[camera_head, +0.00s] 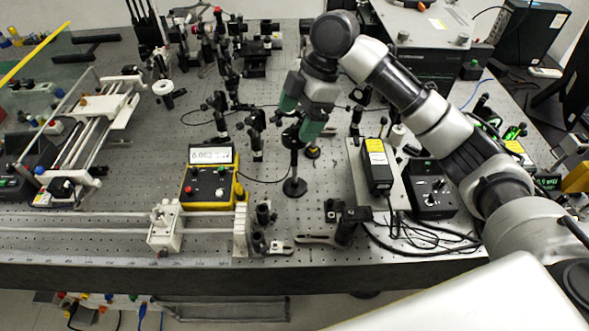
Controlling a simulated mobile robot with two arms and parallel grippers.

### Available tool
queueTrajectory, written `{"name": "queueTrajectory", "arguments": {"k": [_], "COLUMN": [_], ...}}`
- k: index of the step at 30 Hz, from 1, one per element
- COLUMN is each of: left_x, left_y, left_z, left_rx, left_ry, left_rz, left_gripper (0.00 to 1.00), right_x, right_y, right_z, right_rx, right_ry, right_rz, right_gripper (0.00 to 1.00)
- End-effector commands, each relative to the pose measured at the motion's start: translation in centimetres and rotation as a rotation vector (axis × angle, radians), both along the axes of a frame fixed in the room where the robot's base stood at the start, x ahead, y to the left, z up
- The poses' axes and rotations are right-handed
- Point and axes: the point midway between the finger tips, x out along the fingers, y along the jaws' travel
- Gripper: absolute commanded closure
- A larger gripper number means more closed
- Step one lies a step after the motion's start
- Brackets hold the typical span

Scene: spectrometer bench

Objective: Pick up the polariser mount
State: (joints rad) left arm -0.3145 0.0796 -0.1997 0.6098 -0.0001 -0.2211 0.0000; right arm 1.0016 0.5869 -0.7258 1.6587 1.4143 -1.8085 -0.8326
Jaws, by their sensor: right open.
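A slim black post on a round black base (294,187) stands upright on the perforated bench; it looks like the polariser mount, though I cannot be sure. My right gripper (300,119), with green finger pads, points down over the top of this post. Its fingers are apart, one on the left and one on the right. The gripper covers the upper part of the mount, and I cannot tell whether the fingers touch it. My left gripper is not in view.
A yellow meter (209,186) sits left of the post. A black-and-yellow box (376,165) on a metal plate stands to the right. Several small optic posts crowd behind and left. A rail (110,219) and black bracket (347,222) lie in front.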

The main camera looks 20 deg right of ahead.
Motion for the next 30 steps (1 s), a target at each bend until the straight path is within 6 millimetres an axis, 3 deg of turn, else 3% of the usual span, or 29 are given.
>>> {"name": "queueTrajectory", "arguments": {"k": [10,19,30], "left_x": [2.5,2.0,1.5], "left_y": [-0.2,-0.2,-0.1], "left_z": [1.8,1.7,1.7], "left_rx": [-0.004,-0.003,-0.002], "left_ry": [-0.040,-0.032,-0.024], "left_rz": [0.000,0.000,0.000], "left_gripper": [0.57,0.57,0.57], "right_x": [-0.6,-0.5,-0.5], "right_y": [0.9,1.1,1.1], "right_z": [-4.5,-5.0,-4.9], "right_rx": [-0.002,-0.001,-0.001], "right_ry": [0.005,0.001,0.002], "right_rz": [0.001,0.000,0.001], "right_gripper": [0.13,0.14,0.71]}}
